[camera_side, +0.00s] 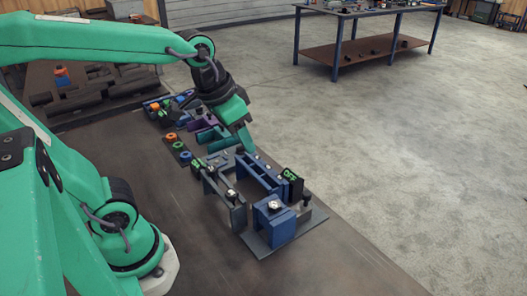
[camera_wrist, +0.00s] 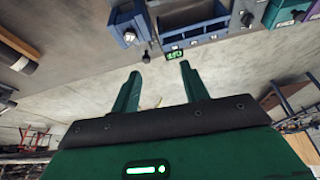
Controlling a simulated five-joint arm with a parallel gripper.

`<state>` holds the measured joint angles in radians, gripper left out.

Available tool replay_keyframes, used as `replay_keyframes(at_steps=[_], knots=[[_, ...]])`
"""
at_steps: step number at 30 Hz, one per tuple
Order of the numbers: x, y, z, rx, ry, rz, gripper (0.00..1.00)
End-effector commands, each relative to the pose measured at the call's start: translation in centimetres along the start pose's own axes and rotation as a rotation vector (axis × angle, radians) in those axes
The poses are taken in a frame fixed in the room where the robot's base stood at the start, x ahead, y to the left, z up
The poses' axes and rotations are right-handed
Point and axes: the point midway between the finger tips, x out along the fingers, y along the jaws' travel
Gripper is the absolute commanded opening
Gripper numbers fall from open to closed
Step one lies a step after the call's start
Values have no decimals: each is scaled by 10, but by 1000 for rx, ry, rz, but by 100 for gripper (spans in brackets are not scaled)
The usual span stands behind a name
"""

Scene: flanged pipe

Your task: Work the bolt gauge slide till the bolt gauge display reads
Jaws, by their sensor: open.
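A small black display (camera_side: 291,175) with green characters, apparently OFF, stands at the near end of a blue open frame (camera_side: 262,172). In the wrist view the display (camera_wrist: 175,55) appears upside down beside the blue frame (camera_wrist: 193,30). A dark knobbed post (camera_side: 306,200) stands near the display and shows in the wrist view (camera_wrist: 146,57). I cannot tell which part is the bolt gauge slide. My gripper (camera_side: 243,140) is above the far end of the frame in the side view. In the wrist view my gripper (camera_wrist: 160,72) is open, with nothing between its fingers.
A blue block (camera_side: 275,224) with a silver bolt sits on the near plate. A grey-blue wall (camera_side: 222,196) stands left of the frame. The bench (camera_side: 350,265) is clear at the near right.

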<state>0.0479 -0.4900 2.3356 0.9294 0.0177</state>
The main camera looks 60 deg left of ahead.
Motion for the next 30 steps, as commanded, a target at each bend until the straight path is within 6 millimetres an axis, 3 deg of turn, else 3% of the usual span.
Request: replay_keyframes(at_steps=[18, 30], knots=[[75, 32, -75, 120, -230, 30, 45], [135, 54, -101, 185, -349, 41, 45]])
